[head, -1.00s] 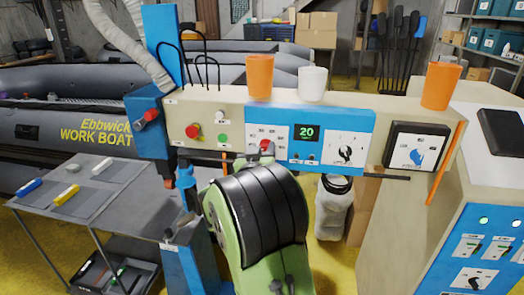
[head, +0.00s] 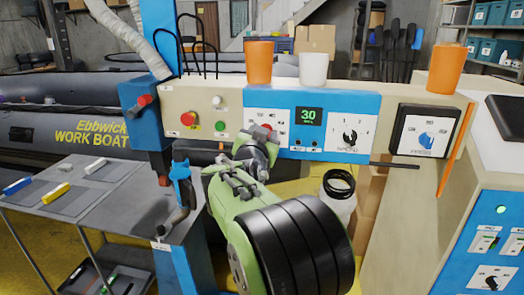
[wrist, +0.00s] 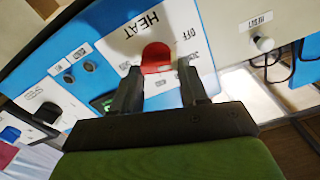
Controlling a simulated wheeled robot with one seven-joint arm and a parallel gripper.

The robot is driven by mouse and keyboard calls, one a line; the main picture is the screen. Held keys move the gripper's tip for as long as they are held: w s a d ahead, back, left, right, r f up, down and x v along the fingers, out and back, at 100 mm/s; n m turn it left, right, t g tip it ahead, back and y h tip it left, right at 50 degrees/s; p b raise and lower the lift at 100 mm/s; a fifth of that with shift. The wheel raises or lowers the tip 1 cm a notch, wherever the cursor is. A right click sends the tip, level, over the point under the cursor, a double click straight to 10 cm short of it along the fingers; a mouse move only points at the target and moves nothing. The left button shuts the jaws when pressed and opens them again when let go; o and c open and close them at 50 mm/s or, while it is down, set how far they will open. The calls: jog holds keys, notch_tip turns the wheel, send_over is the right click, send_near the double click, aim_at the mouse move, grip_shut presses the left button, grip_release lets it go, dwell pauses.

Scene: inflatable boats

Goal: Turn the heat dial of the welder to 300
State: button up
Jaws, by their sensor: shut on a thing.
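The welder's red heat dial (wrist: 157,58) sits on a white plate marked HEAT in the wrist view, with OFF and small number labels around it. The exact mark it points to cannot be read. My gripper (wrist: 160,82) has one finger on each side of the dial and is shut on it. In the head view the dial (head: 266,129) shows as a small red patch above my gripper (head: 259,146), which hides part of its plate.
An orange cup (head: 258,62), a white cup (head: 313,68) and another orange cup (head: 446,68) stand on top of the console. A red button (head: 188,119), a speed knob (head: 350,137) and a blue pressure knob (head: 426,139) flank the dial. A thin dark bar juts out below the panel.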

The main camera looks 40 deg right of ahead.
jog(key=shift+f+m+b, duration=0.15)
jog(key=shift+m+b, duration=1.05)
jog(key=shift+b, duration=0.3)
jog(key=o, duration=1.1)
jog(key=shift+c, duration=0.2)
jog(key=shift+s, duration=0.1)
jog(key=b+v, duration=0.2)
jog(key=v, duration=1.3)
jog(key=shift+s+a, duration=0.2)
jog(key=shift+a, duration=0.05)
